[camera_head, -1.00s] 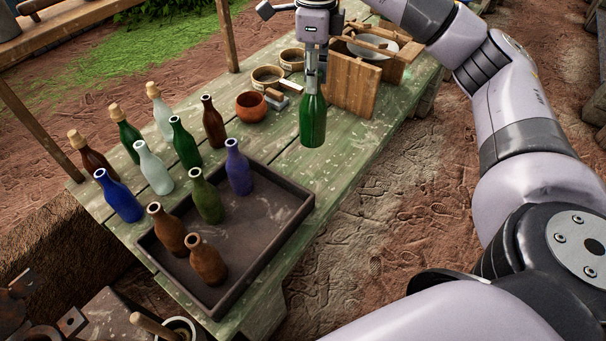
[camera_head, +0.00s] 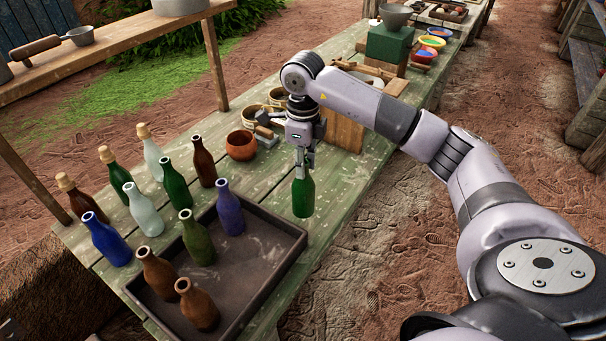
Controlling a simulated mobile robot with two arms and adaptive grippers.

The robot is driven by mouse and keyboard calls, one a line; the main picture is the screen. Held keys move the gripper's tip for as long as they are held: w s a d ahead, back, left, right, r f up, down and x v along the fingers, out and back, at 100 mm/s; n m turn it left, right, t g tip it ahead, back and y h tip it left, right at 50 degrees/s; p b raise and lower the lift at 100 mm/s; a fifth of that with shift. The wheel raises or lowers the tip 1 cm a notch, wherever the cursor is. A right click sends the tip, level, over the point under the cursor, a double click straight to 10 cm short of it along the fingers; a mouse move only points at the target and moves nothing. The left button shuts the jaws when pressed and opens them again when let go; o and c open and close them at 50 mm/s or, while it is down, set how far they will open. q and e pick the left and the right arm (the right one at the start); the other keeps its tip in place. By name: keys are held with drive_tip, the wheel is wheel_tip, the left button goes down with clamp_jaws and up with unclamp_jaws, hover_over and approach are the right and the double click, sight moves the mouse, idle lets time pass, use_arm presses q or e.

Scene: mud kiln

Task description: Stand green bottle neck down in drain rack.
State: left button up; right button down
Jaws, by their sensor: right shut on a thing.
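My right gripper (camera_head: 305,162) is shut on the neck of a green bottle (camera_head: 303,197). The bottle hangs upright, neck up and base down, near the table's front edge, right of the dark tray (camera_head: 283,262). I cannot tell whether its base touches the table. Other green bottles stand upright: a dark green one (camera_head: 177,188), a corked one (camera_head: 118,178) and an olive one (camera_head: 198,242) in the tray. I cannot clearly make out a drain rack; wooden boards (camera_head: 344,132) behind my gripper are partly hidden by my arm. My left gripper is not in view.
Brown bottles (camera_head: 158,272), a violet bottle (camera_head: 230,210) and a blue bottle (camera_head: 106,240) crowd the left side. An orange-brown bowl (camera_head: 241,145) and round sieves (camera_head: 256,117) stand behind. The green table (camera_head: 345,185) is fairly clear right of the held bottle.

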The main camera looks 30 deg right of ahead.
sight(303, 188)
wheel_tip(303, 188, down, 4)
drive_tip(key=shift+r+p, duration=0.25)
drive_tip(key=shift+p, duration=0.15)
drive_tip(key=shift+f, duration=0.55)
drive_tip(key=c, duration=1.4)
unclamp_jaws()
drive_tip(key=shift+o, duration=0.2)
